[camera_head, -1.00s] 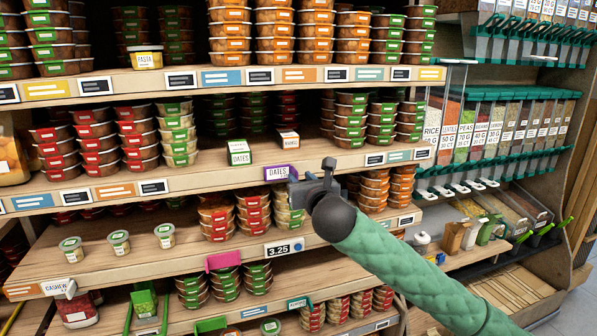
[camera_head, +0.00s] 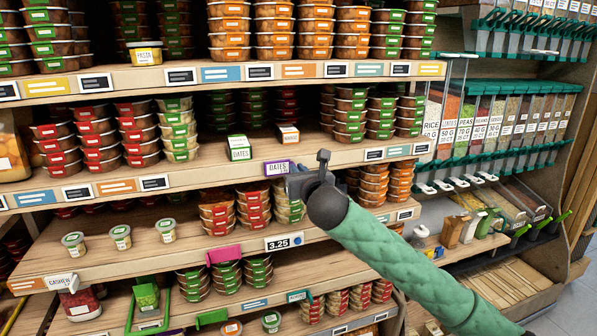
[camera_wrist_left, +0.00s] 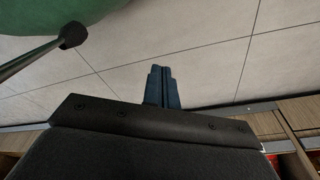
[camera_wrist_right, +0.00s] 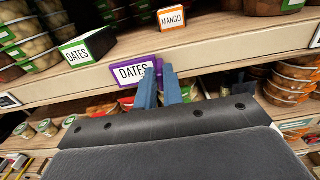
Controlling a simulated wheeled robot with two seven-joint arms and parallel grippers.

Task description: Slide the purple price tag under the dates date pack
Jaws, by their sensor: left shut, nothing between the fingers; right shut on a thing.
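The purple price tag (camera_head: 275,169) has a white face reading DATES and shows upright at the front edge of the middle shelf. It also shows in the right wrist view (camera_wrist_right: 131,72). My right gripper (camera_head: 291,182) is shut on its right side; the blue fingers (camera_wrist_right: 160,84) overlap that side. The dates date pack (camera_head: 239,148), a small box with green edges and a DATES label, stands on the shelf behind and left of the tag, apart from it. It shows in the right wrist view (camera_wrist_right: 86,49). My left gripper (camera_wrist_left: 161,86) is shut and empty over the grey floor.
A MANGO pack (camera_head: 288,134) with orange edges stands on the same shelf, to the right of the dates pack. Stacked tubs (camera_head: 180,132) flank the bare boards. A 3.25 price tag (camera_head: 285,241) is on the shelf below. Bulk bins (camera_head: 495,125) stand at the right.

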